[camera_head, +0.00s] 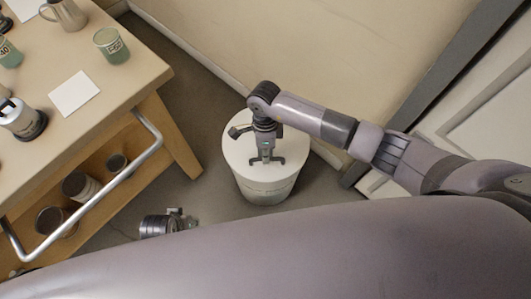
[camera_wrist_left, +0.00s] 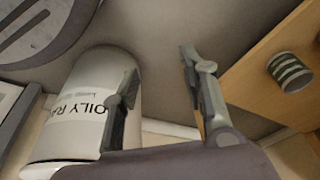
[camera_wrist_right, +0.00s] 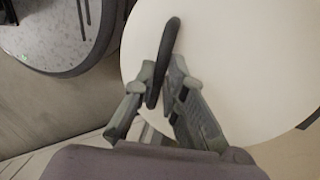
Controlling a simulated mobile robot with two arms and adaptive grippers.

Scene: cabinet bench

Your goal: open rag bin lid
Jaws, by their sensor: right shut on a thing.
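The rag bin (camera_head: 265,190) is a white cylinder standing on the floor, with its round white lid (camera_head: 242,165) lying flat on top in the head view. In the left wrist view the bin (camera_wrist_left: 75,120) shows black lettering that begins "OILY RA". My right gripper (camera_head: 267,160) is over the lid. In the right wrist view its fingers (camera_wrist_right: 160,88) are closed around a dark handle (camera_wrist_right: 168,45) on the lid (camera_wrist_right: 235,60). My left gripper (camera_wrist_left: 165,85) is open and empty beside the bin, its fingers well apart. The head view shows only part of it, low at the left.
A wooden bench (camera_head: 130,75) with a metal rail (camera_head: 105,190) stands at the left, holding cups, a jug and a paper card (camera_head: 74,93). Walls close in behind the bin, with a door (camera_head: 495,120) at the right. Some floor is clear between bench and bin.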

